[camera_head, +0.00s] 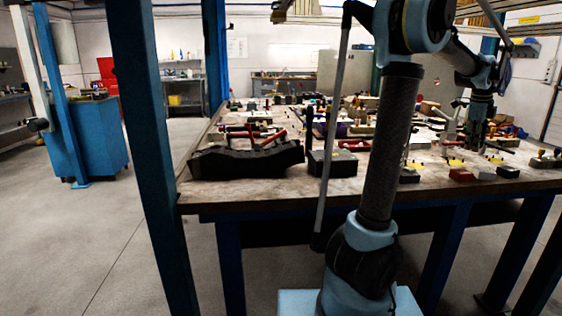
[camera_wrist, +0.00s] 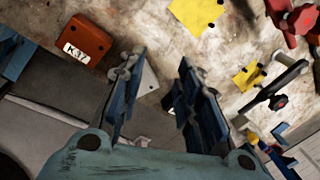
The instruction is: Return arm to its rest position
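My arm rises in front of the table in the head view and bends over to the right. My gripper (camera_head: 474,140) hangs over the right part of the worktable (camera_head: 230,195), among small parts. In the wrist view my gripper (camera_wrist: 155,80) has its two blue-black fingers apart, with nothing held between them. Below the fingers lie a red block labelled K37 (camera_wrist: 86,40) and yellow squares (camera_wrist: 197,12) on the worn tabletop. Whether the fingertips touch anything cannot be told.
A long dark casting (camera_head: 247,160) lies at the table's left front. Red and dark blocks (camera_head: 461,174) sit along the front edge. Blue posts (camera_head: 155,150) stand at the left. Red parts (camera_wrist: 292,18) and a black-handled clamp (camera_wrist: 270,88) lie right of the fingers. The left floor is clear.

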